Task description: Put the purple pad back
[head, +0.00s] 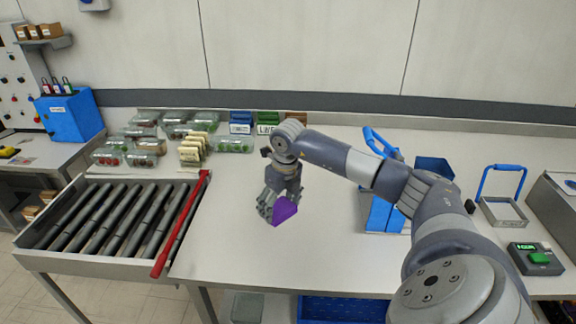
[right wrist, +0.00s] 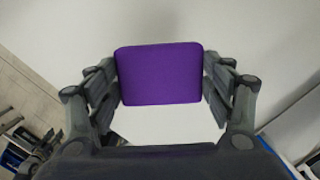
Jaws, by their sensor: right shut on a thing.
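The purple pad (head: 284,211) is a flat purple piece held at the lower end of my right gripper (head: 270,207), above or at the middle of the white table. In the right wrist view the purple pad (right wrist: 158,74) sits between the two fingers of my right gripper (right wrist: 159,88), which are shut on its sides. I cannot tell whether the pad touches the table. My left gripper is not in view.
A roller conveyor (head: 46,253) with a red bar (head: 180,228) lies left. Several clear packs (head: 236,144) and tan cards (head: 190,155) stand at the back. A blue-handled carrier (head: 380,215) and a scale-like device (head: 535,259) are right. The table front centre is clear.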

